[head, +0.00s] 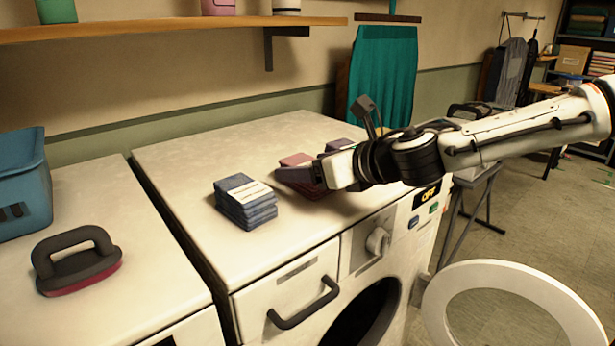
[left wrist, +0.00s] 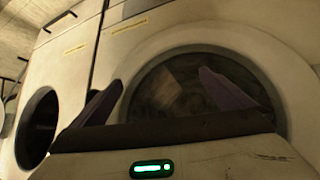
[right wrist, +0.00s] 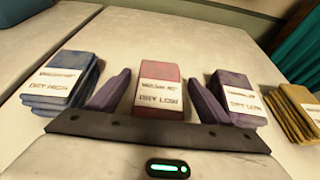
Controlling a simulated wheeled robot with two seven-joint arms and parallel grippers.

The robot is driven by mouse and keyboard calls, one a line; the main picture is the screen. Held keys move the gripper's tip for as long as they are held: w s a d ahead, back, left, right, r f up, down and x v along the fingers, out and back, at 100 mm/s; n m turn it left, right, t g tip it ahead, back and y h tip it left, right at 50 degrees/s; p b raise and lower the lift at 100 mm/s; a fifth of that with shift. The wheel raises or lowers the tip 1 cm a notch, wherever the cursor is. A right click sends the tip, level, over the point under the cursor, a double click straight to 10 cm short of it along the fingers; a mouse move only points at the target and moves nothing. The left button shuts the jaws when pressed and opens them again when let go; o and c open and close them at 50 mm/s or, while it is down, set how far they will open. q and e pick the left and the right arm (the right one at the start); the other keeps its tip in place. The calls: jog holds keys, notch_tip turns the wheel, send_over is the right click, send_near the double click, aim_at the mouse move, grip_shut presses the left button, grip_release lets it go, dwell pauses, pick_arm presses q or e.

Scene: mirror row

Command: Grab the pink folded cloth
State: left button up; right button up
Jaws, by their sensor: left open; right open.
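The pink folded cloth (right wrist: 160,78) lies on the white machine top, with a white label on it. In the right wrist view it sits between the two spread fingers of my right gripper (right wrist: 168,84), which is open; I cannot tell whether they touch it. In the head view the pink cloth (head: 295,160) is partly hidden behind my right gripper (head: 308,174). My left gripper (left wrist: 158,84) is open and empty in front of a machine's round door. It does not show in the head view.
A blue folded stack (head: 246,204) lies left of the pink cloth, and a purple cloth (right wrist: 238,96) and yellow stack (right wrist: 294,110) lie right. A black-handled brush (head: 76,262) and blue basket (head: 22,185) stand on the left machine. The round door (head: 440,290) hangs open.

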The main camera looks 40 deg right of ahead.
jog(key=shift+w+f, duration=0.1)
jog(key=shift+w, duration=0.15)
jog(key=c, duration=1.1)
